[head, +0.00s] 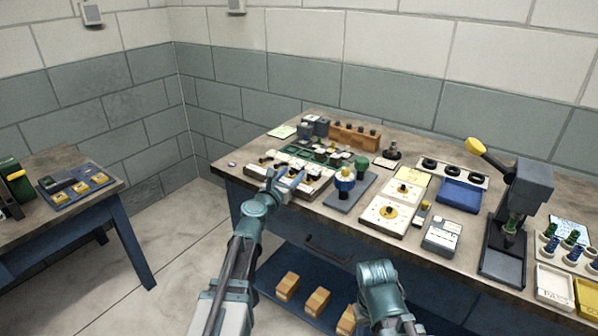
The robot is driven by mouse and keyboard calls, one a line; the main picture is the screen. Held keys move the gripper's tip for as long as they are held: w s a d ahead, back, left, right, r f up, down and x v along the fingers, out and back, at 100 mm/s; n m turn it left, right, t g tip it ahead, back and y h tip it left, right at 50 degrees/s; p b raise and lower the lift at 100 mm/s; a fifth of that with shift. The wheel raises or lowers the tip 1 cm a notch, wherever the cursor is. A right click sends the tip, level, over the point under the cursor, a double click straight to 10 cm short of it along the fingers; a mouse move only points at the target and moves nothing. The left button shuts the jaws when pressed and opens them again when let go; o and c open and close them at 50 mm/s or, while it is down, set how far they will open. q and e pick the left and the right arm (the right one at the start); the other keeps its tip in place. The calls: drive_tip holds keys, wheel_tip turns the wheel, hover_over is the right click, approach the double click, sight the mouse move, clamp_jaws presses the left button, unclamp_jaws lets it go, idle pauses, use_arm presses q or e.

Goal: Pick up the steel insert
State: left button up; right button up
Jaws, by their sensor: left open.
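My left gripper (284,176) is open over the front edge of a low tray (313,192) of small parts at the left of the workbench (270,145). Its fingers are apart and I see nothing held between them. Small light, dark and greenish pieces lie in and around the tray, partly hidden by the gripper. I cannot tell for certain which of them is the steel insert. Part of my right arm shows at the bottom centre, below the bench front; its fingers do not show.
A wooden block (354,137) stands behind. Wooden blocks (317,301) lie on the lower shelf. A side table (55,215) is at left.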

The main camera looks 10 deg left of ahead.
sight(296, 169)
use_arm(q)
drive_tip(key=w, duration=0.4)
drive_tip(key=shift+w+d+f, duration=0.2)
drive_tip(key=shift+d+f, duration=0.05)
drive_tip(key=shift+s, duration=0.1)
clamp_jaws()
